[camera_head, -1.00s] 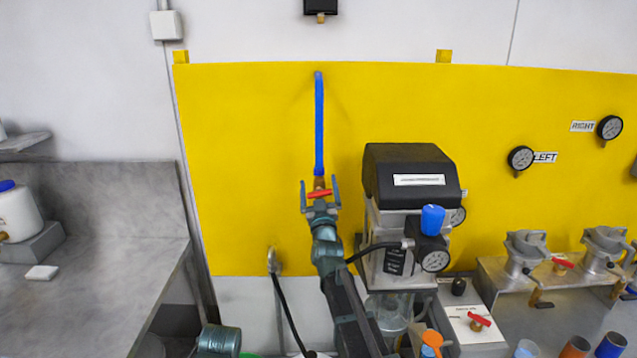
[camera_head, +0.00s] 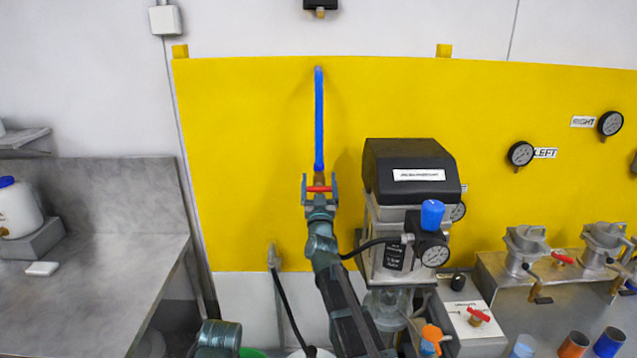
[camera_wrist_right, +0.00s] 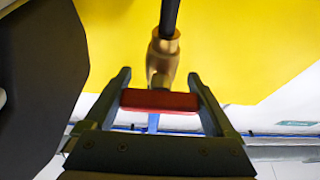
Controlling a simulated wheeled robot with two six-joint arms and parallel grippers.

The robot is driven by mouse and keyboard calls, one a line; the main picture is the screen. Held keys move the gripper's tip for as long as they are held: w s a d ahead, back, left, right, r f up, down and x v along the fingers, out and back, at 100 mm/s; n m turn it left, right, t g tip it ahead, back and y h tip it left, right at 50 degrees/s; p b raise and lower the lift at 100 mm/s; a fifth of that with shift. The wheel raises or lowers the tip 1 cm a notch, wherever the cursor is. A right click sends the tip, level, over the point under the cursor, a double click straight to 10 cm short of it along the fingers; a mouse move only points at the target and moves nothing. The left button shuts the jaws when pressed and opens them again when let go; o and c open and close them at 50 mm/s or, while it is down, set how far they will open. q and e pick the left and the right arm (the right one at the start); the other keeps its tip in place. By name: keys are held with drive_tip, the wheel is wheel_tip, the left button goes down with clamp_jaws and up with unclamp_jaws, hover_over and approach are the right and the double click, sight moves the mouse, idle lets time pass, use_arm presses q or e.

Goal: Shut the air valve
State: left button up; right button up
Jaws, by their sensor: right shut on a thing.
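The air valve has a brass body (camera_wrist_right: 163,58) at the lower end of a vertical blue pipe (camera_head: 319,120) on the yellow panel. Its red handle (camera_head: 319,189) lies level, crosswise to the pipe. My right gripper (camera_head: 319,183) comes up from below, with one finger at each end of the handle. In the right wrist view the red handle (camera_wrist_right: 160,101) spans the gap between both fingers of the right gripper (camera_wrist_right: 159,82), which is shut on it. The brass body is mostly hidden by the gripper in the head view.
A grey machine with a black top (camera_head: 412,172), blue knob and gauge stands close right of my right arm. A black hose (camera_head: 370,247) passes beside the arm. A grey bench (camera_head: 100,290) is at left. The yellow panel (camera_head: 245,160) left of the pipe is clear.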

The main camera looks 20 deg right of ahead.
drive_tip(key=shift+m, duration=0.3)
drive_tip(key=o, duration=1.1)
drive_tip(key=shift+c, duration=0.2)
drive_tip(key=b+v, duration=0.5)
drive_tip(key=v, duration=0.9)
drive_tip(key=shift+w+r, duration=0.1)
